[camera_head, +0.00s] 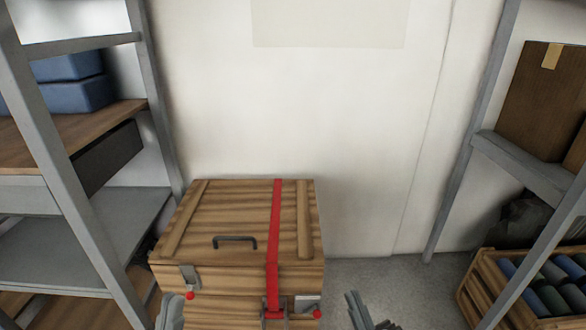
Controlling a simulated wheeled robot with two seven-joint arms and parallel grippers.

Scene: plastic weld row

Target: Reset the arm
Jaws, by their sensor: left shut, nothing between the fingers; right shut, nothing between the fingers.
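My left gripper (171,312) shows only in part at the bottom edge, beside the left front corner of a wooden chest. It is shut and empty. My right gripper (358,308) is at the bottom edge, to the right of the chest and apart from it. It is shut and empty, with its fingers pointing up in the picture. The rest of both arms is out of view.
The closed wooden chest (190,240) has a dark handle, a red strap (274,230) and front latches. Metal shelving (85,240) stands at left. At right are a shelf with a cardboard box (535,100) and a slatted crate (480,296) of rolls. Floor shows between chest and crate.

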